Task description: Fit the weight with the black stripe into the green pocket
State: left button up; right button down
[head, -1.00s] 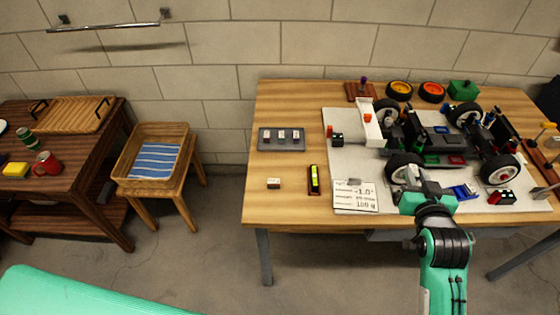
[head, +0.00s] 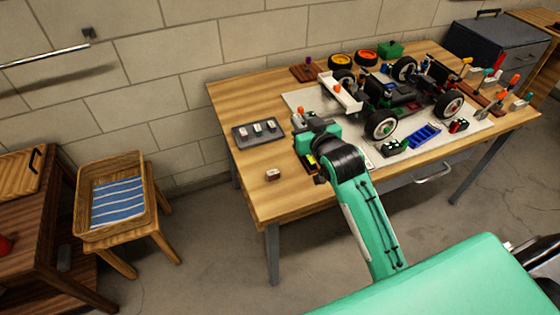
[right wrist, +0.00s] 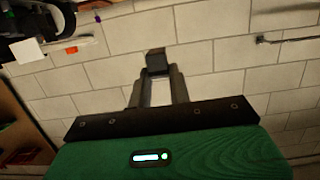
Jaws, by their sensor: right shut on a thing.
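My right gripper (head: 299,120) is over the left part of the worktable, near the mat's left edge. In the right wrist view its fingers (right wrist: 156,78) are shut on a small dark block (right wrist: 156,60), with the wall behind it; no stripe can be made out. One more small pale block (head: 273,174) lies on the bare wood in front of the tray. The car chassis (head: 400,98) stands right of the gripper; its green pocket is not clear from here. My left gripper is out of view.
The worktable (head: 330,200) also holds two orange-rimmed wheels (head: 341,61), a green box (head: 390,48), a blue part (head: 424,134) and a yellow level (head: 311,161) partly behind my arm. A stool with a basket (head: 118,235) stands left, across a floor gap.

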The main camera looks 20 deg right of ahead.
send_over(299, 173)
notch_tip(299, 173, down, 13)
jog(key=shift+s+a+r+b, duration=0.1)
jog(key=shift+r+b, duration=0.1)
jog(key=shift+b, duration=0.1)
jog(key=shift+f, duration=0.6)
notch_tip(299, 173, down, 3)
jog(key=shift+f, duration=0.55)
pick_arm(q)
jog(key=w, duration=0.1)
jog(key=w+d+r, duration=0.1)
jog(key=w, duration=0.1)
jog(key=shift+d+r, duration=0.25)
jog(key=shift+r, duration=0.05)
pick_arm(e)
jog(key=c, duration=1.6)
grip_release()
